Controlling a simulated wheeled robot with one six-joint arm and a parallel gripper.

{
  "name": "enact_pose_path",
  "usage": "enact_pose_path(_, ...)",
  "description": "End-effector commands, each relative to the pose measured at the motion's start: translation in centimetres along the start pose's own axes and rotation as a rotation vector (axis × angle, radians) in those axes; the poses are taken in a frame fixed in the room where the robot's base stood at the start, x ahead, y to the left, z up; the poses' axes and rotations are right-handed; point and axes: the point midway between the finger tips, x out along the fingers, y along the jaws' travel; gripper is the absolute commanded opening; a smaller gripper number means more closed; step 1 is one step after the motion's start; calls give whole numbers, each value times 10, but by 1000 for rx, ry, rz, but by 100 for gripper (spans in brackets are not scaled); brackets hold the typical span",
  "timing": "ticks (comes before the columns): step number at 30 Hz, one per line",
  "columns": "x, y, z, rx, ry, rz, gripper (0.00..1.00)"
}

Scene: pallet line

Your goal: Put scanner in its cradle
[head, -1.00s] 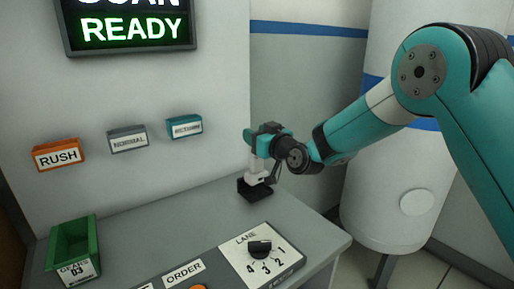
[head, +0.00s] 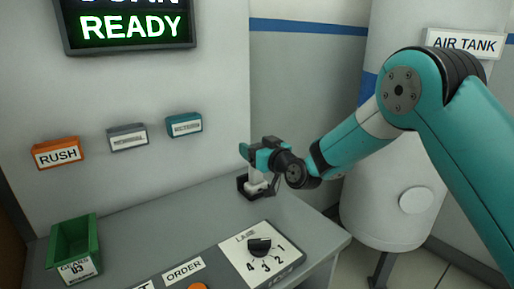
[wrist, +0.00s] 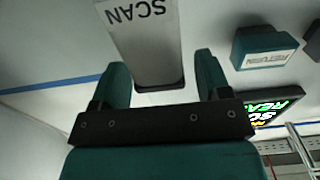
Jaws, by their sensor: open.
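The scanner (head: 257,176) is a pale, upright body near the back right of the grey worktop. My gripper (head: 252,153) is at the scanner's upper end. In the wrist view the scanner (wrist: 148,45) shows its SCAN label and reaches down between the two teal fingers of my gripper (wrist: 163,80). The fingers are open, with a gap on each side of it.
A green bin (head: 76,247) stands at the worktop's left. A LANE dial panel (head: 262,256) lies in front of the cradle. The RUSH box (head: 57,153) and two other small boxes are on the wall. An air tank (head: 392,190) stands behind the arm. The middle worktop is clear.

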Motion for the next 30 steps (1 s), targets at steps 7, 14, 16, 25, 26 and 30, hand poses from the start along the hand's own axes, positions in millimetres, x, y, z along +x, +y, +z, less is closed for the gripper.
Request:
enact_pose_path(7, -14, 1, 1, 1, -1, 1, 70)
enact_pose_path(14, -64, 1, 3, 3, 0, 3, 70)
enact_pose_path(16, -79, 2, 4, 1, 0, 3, 70)
enact_pose_path(25, -117, 1, 0, 0, 1, 1, 70)
enact_pose_path(26, -119, 0, -1, 1, 1, 1, 70)
enact_pose_path(30, -121, -2, -3, 1, -4, -6, 70)
